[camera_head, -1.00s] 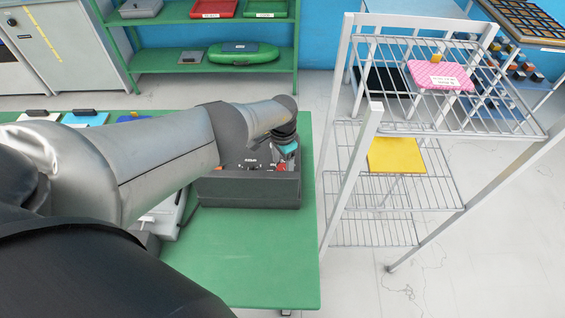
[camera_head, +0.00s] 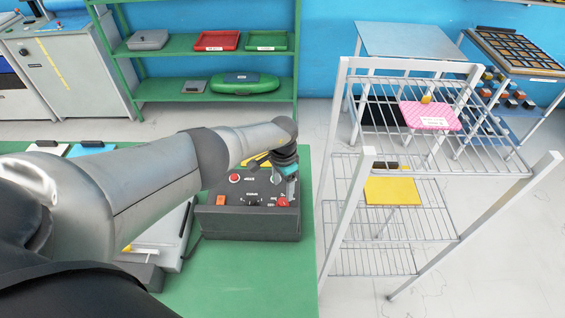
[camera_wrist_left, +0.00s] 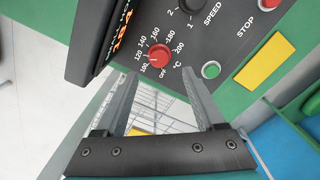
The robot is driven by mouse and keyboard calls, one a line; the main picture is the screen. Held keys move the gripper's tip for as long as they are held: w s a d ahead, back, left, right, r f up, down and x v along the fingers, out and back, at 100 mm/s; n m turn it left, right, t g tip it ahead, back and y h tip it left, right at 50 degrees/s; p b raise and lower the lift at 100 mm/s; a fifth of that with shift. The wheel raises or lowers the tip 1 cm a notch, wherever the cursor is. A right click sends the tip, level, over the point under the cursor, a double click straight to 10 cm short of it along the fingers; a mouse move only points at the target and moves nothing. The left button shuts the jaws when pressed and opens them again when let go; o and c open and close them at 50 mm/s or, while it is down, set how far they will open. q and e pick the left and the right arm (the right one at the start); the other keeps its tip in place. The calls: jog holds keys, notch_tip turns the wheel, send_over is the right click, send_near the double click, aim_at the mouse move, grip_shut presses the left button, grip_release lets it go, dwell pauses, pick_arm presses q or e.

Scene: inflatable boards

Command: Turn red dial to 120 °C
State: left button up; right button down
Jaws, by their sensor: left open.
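The red dial (camera_wrist_left: 159,55) sits on a dark control panel (camera_wrist_left: 210,45). White marks from OFF and 100 to 200 °C ring it in the left wrist view. Its exact setting is too small to read surely. In the head view the red dial (camera_head: 282,202) is at the panel's right side. My left gripper (camera_wrist_left: 160,78) is open; its two fingers point at the dial, one on each side, with nothing between them. I cannot tell whether they touch it. In the head view the left gripper (camera_head: 290,185) hangs over the panel's right end. My right gripper is not in view.
The panel box (camera_head: 250,225) stands on a green table (camera_head: 240,275). A black speed knob (camera_wrist_left: 187,5), a green button (camera_wrist_left: 211,69) and a red stop button (camera_wrist_left: 269,4) are near the dial. A wire rack (camera_head: 335,235) stands to the right.

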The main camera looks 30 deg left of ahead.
aim_at(282, 201)
pick_arm(q)
notch_tip(282, 201, up, 9)
dwell(0.8)
jog(key=shift+s+f, duration=0.1)
